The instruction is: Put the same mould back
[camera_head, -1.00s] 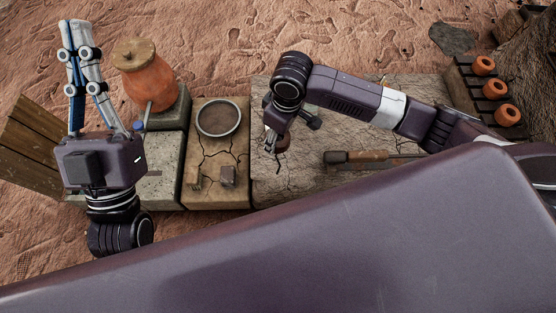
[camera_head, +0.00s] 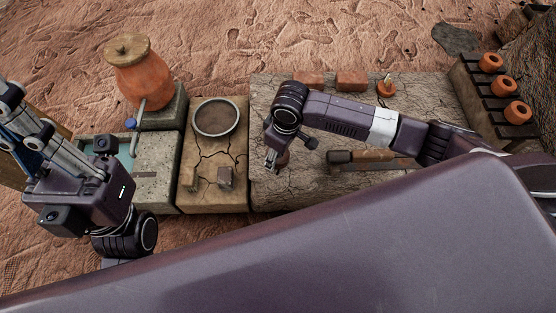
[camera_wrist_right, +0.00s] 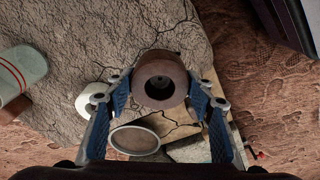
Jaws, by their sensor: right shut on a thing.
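My right gripper (camera_head: 273,160) is shut on a brown round mould (camera_wrist_right: 160,78). The mould has a deep round hollow with a small dark hole at its bottom, and sits between the blue finger pads in the right wrist view. In the head view only a little of the mould (camera_head: 282,158) shows beside the fingers, over the left part of the grey cracked table (camera_head: 300,190). I cannot tell its gap to the table. My left gripper (camera_head: 12,112) is at the left edge, partly cut off, so its opening is unclear.
A round rimmed dish (camera_head: 216,118) and small wooden blocks (camera_head: 225,176) are on the tan slab (camera_head: 208,200). Left are a water trough (camera_head: 160,165) and lidded jar (camera_head: 142,75). Bricks (camera_head: 351,80) and a wooden-handled tool (camera_head: 375,158) lie on the table. Clay pots (camera_head: 503,87) stand right.

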